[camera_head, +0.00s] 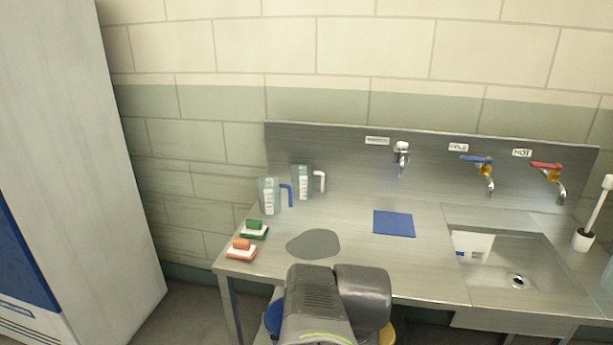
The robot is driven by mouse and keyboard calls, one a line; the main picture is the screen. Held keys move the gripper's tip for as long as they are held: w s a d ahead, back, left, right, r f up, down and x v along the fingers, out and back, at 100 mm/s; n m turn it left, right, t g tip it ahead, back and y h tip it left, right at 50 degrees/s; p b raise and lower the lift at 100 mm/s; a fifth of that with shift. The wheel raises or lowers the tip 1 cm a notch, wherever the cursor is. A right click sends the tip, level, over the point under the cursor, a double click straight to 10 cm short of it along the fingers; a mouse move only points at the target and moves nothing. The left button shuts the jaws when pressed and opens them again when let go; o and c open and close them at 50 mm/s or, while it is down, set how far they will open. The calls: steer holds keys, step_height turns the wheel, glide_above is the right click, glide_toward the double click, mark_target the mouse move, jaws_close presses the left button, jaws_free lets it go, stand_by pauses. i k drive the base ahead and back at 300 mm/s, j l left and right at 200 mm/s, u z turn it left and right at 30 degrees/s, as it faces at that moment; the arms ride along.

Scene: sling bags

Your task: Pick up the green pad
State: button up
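The green pad (254,224) is a small block on top of a white layer. It rests on a green-edged holder (251,233) at the left end of the steel counter (345,215). A similar orange pad (241,243) sits on an orange-edged holder just in front and to the left of it. My arm shows at the bottom middle, in front of the counter and right of the pads. My gripper's fingers do not show. Nothing covers the green pad.
Two clear jugs, one with a blue handle (269,196) and one with a white handle (303,181), stand behind the pads. A flat grey oval (313,243) and a blue square (394,223) lie on the counter. A sink (497,262) with taps is right.

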mark_target(253, 228)
steer(key=i+j, duration=0.3)
steer(key=j, duration=0.2)
steer(key=i+j+u, duration=0.15)
steer(key=i+j, duration=0.15)
steer(key=j, duration=0.2)
steer(key=i+j, duration=0.3)
steer(key=j, duration=0.15)
